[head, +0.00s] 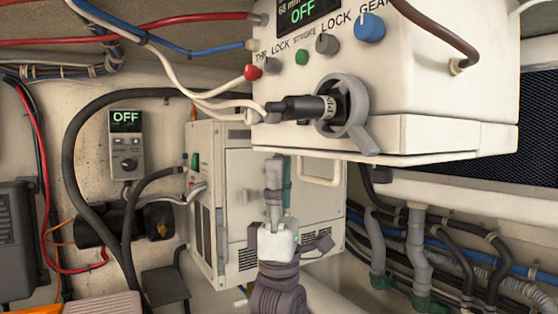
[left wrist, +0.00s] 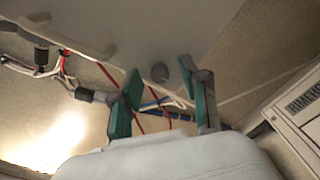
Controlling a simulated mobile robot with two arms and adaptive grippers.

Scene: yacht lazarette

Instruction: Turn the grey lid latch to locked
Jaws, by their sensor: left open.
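The white control box (head: 410,110) overhangs at the upper right in the head view. On its front, a grey ring with a lever (head: 363,140) surrounds a black plug (head: 300,107). Two small grey knobs (head: 327,44) sit near labels reading LOCK. I cannot tell for certain which grey part is the lid latch. My left gripper (head: 276,172) points upward below the box, open and empty, apart from the ring and knobs. My right gripper is not seen.
A white vented cabinet (head: 235,238) stands behind my left gripper. A small panel reading OFF (head: 125,140) is on the left wall. Red, white and black cables cross the upper left. Pipes (head: 418,240) run along the lower right.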

